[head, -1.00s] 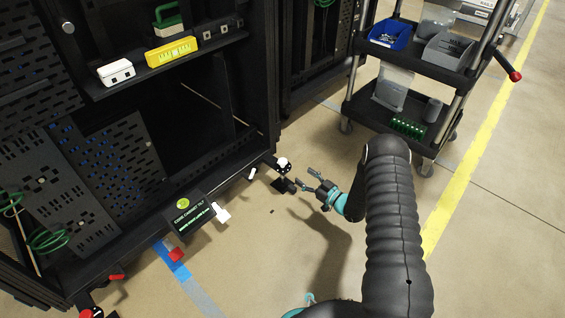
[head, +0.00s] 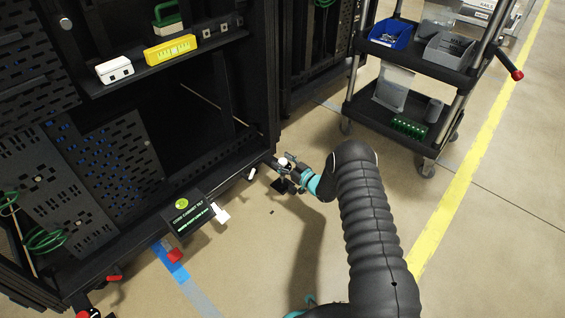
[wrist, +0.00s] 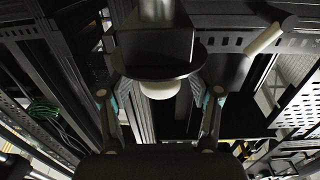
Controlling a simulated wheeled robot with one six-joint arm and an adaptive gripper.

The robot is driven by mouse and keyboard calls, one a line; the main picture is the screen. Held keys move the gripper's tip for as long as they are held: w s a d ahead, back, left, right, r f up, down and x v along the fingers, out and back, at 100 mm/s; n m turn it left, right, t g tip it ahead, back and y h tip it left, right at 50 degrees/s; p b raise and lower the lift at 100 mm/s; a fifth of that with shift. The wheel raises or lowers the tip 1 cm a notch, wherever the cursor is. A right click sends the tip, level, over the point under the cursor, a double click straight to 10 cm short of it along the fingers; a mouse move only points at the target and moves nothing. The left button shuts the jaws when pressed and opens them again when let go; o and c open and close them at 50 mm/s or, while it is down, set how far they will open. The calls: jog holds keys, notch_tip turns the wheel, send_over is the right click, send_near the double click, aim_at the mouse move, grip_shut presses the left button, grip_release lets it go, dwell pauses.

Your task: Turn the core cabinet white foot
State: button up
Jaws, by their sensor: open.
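The core cabinet (head: 130,225) stands at the left, dark and open-fronted. Its white foot (head: 283,161) shows as a small white knob at the cabinet's near right lower corner, partly covered by my gripper. In the wrist view the white foot (wrist: 160,89) is a pale dome under a dark round disc, near the middle. My gripper (head: 288,166) is at that corner, with its fingers around the foot. In the wrist view my gripper (wrist: 159,80) has one finger on each side of the dome, with gaps between; contact with the disc cannot be told.
A small white cylinder (head: 252,173) sits left of the foot. A sign box (head: 188,212) and a red piece (head: 175,255) are along the cabinet front. A black cart (head: 400,125) with bins stands at the upper right. The floor right of my arm is open.

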jog(key=c, duration=1.2)
jog(key=shift+a+m+t+h, duration=0.1)
jog(key=shift+m+t+h, duration=0.2)
jog(key=m+t+h, duration=0.3)
jog(key=shift+s+a+h, duration=0.1)
jog(key=shift+h, duration=0.3)
jog(key=m+t+h, duration=0.1)
jog(key=m+h, duration=0.1)
jog(key=h, duration=0.1)
jog(key=m+t+h, duration=0.1)
jog(key=m+h, duration=0.1)
jog(key=h, duration=0.1)
jog(key=shift+m+t+h, duration=0.4)
jog(key=shift+o, duration=0.2)
jog(key=m+h, duration=0.2)
jog(key=h, duration=0.2)
jog(key=m+h, duration=0.3)
jog(key=h, duration=0.1)
jog(key=shift+g, duration=0.3)
jog(key=shift+m+g+h, duration=1.1)
jog(key=shift+m+h, duration=0.8)
jog(key=shift+h, duration=0.5)
jog(key=shift+r+h, duration=0.1)
jog(key=shift+h, duration=0.2)
